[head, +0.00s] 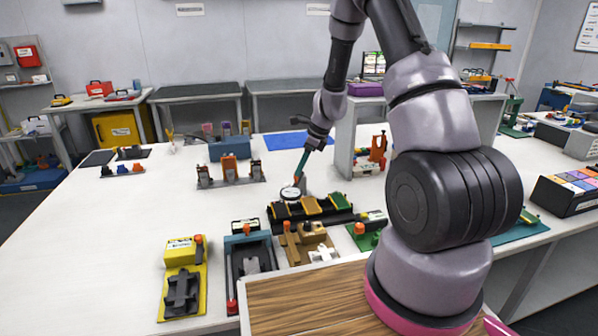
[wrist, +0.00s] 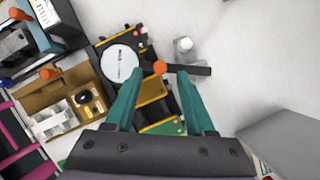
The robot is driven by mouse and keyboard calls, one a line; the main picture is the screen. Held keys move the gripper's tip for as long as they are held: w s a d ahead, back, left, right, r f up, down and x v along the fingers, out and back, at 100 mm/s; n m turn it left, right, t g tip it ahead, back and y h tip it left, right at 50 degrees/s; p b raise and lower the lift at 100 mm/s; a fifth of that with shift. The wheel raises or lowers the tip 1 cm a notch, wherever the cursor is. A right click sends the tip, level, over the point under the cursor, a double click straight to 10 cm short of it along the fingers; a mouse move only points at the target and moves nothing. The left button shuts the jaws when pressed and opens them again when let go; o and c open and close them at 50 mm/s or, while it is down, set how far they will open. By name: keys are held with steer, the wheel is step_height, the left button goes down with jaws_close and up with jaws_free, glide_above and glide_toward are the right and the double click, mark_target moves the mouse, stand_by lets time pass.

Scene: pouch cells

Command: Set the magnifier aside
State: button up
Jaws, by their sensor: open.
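A round white disc with a dark rim and small print, which looks like the magnifier (wrist: 121,63), lies over the far left end of a black rack. It also shows in the head view (head: 290,193). An orange knob (wrist: 160,67) stands beside it; I cannot tell whether the two are joined. My gripper (wrist: 158,74) is open, its teal fingers pointing down on either side of the knob, with the left fingertip beside the disc. No grip on anything shows. In the head view my gripper (head: 299,180) is just above the disc.
The black rack (head: 345,217) holds orange, yellow and green cells. A tan fixture (head: 308,244), a blue-and-black fixture (head: 250,262) and a yellow fixture (head: 182,278) stand in front. Orange clamps (head: 230,165) stand behind. The white table (head: 110,225) is clear at left.

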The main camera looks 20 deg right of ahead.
mark_target(296, 181)
steer(key=shift+x, duration=1.15)
jaws_close()
steer(key=shift+w, duration=0.1)
stand_by(0.5)
